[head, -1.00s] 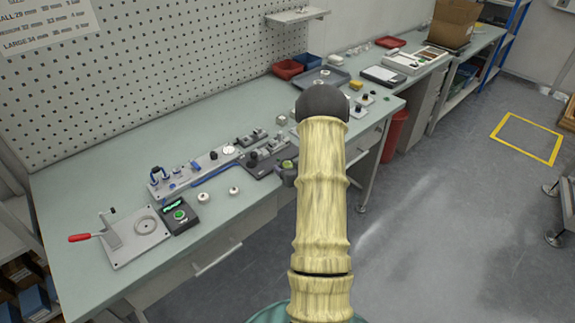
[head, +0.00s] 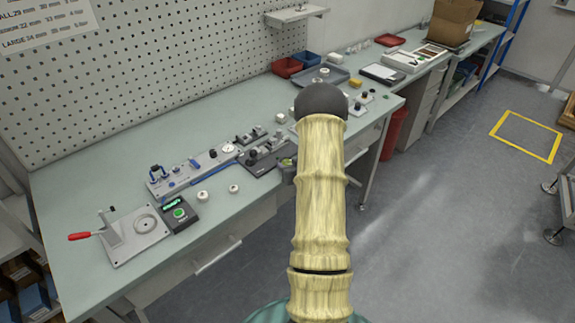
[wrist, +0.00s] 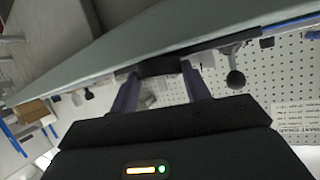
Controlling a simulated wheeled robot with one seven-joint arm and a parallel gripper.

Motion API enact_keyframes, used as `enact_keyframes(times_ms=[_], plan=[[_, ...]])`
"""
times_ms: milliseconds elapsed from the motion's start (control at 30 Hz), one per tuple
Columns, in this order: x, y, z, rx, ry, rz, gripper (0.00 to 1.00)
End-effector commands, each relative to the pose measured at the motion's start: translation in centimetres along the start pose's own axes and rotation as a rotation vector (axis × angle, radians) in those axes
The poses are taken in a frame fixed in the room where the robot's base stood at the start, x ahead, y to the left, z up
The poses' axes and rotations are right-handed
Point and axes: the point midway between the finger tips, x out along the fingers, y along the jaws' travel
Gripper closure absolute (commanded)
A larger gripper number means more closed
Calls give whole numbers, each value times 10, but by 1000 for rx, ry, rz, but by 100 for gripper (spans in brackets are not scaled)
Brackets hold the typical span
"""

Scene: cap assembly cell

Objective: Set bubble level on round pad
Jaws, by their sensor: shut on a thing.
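In the wrist view the two fingers of my gripper (wrist: 160,76) are shut on a dark, short thing, probably the bubble level (wrist: 160,66). In the head view my arm hides most of my gripper. A small greenish round top (head: 288,161) shows just left of the arm, over the bench's front edge, and looks like the same thing. I cannot tell for sure which part is the round pad. A grey disc (head: 146,223) lies on the plate with the red-handled lever, and a white disc (head: 228,148) sits on the grey strip panel.
Two small white round parts (head: 203,196) lie loose on the bench (head: 100,185). A black box with a green button (head: 180,213) stands beside the lever plate. A dark fixture (head: 262,160) is close left of my gripper. Trays and bins stand farther back.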

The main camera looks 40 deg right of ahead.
Motion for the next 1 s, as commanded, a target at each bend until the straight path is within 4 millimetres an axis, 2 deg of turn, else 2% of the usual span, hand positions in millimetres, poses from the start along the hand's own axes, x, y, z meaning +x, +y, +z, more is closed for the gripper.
enact_keyframes(times_ms=[267,600,800,1000], plan=[[-4,-1,-12,-1,4,0,79],[-26,-6,-64,-3,6,0,79],[-36,-8,-88,-1,3,0,79],[-38,-8,-92,0,0,0,79]])
